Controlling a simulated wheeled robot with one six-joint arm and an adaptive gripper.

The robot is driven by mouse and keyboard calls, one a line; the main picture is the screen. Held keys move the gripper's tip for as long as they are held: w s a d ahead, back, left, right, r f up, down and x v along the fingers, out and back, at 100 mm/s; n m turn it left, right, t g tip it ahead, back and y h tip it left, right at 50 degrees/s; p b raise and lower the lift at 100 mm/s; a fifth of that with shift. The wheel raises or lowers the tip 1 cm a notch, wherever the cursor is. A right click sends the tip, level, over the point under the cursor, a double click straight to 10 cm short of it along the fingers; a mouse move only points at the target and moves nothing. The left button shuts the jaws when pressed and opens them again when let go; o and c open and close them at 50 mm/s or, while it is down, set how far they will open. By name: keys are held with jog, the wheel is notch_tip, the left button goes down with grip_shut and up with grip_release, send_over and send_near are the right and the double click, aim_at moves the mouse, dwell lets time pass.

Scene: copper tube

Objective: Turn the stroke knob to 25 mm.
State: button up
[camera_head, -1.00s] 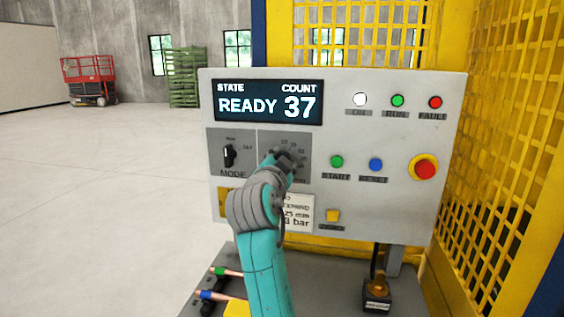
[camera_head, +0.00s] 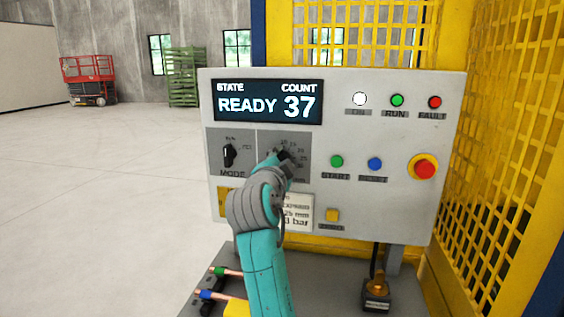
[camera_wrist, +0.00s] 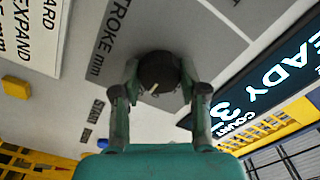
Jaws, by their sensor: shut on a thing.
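The stroke knob (camera_wrist: 158,68) is a dark round knob with a short pale mark on its face. In the wrist view my gripper (camera_wrist: 159,78) has one finger on each side of it, shut on it. The plate beside it reads "STROKE mm" (camera_wrist: 112,40). In the head view my gripper (camera_head: 281,163) is at the grey stroke plate (camera_head: 302,139). My wrist and arm hide much of the knob and part of the scale there. I cannot read which number the pointer meets.
The display (camera_head: 268,102) reads READY 37. The mode knob (camera_head: 228,155) is left of the stroke plate. Start (camera_head: 337,161), reset (camera_head: 376,164) and red stop (camera_head: 425,168) buttons are to the right. A white card (camera_head: 298,213) is below. Yellow mesh (camera_head: 500,150) stands at the right.

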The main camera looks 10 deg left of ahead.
jog(key=o, duration=1.1)
jog(key=shift+o, duration=0.2)
jog(key=shift+s, duration=0.1)
jog(key=s, duration=1.1)
jog(key=shift+s+a, duration=0.2)
jog(key=shift+s, duration=0.2)
